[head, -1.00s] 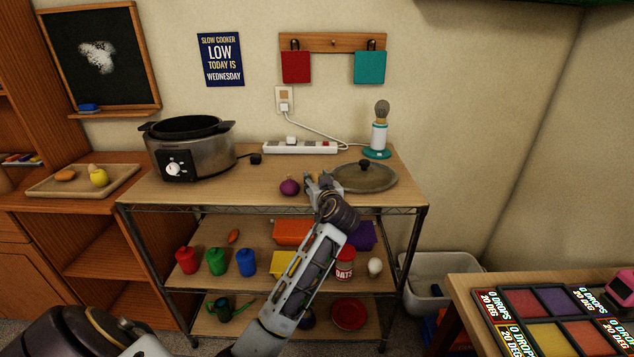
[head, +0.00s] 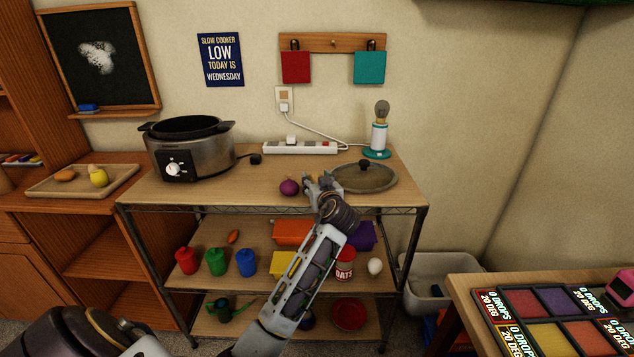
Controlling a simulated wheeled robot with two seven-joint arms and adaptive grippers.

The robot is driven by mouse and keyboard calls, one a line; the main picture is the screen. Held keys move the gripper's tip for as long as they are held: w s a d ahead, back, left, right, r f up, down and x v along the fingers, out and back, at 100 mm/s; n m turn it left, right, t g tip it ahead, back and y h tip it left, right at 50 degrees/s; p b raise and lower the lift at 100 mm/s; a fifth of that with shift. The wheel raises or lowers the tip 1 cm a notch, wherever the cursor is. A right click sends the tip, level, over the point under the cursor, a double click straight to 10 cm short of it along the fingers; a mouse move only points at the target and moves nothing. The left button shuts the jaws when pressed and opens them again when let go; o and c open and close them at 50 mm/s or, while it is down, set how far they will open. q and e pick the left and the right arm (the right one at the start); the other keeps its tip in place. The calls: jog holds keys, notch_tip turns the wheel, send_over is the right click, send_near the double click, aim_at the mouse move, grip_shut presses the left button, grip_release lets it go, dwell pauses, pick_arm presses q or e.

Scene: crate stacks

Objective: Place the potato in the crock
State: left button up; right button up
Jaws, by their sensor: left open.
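The slow cooker (head: 212,158) stands at the left of the shelf's top board, and its dark crock (head: 188,125) is uncovered. My left gripper (head: 315,181) is open above the top board, between a purple onion (head: 289,187) and the lid (head: 364,178). I cannot clearly make out a potato; whatever lies at the fingertips is largely hidden by the gripper. An orange-brown oval thing (head: 65,176) lies in the wooden tray at the left, too small to name surely. My right gripper is not in view.
A power strip (head: 300,148) and a lamp (head: 379,135) stand at the back of the board. The tray (head: 45,189) also holds a yellow fruit (head: 99,177). The board is clear between cooker and onion. Lower shelves hold canisters and boxes.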

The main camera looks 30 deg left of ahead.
pick_arm(q)
jog(key=shift+r, duration=0.2)
jog(key=v, duration=1.2)
jog(key=shift+p, duration=0.35)
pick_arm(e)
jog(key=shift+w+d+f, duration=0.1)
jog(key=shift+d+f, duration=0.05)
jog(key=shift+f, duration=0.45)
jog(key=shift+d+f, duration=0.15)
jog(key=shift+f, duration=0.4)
pick_arm(q)
jog(key=shift+o, duration=0.4)
jog(key=shift+f, duration=0.15)
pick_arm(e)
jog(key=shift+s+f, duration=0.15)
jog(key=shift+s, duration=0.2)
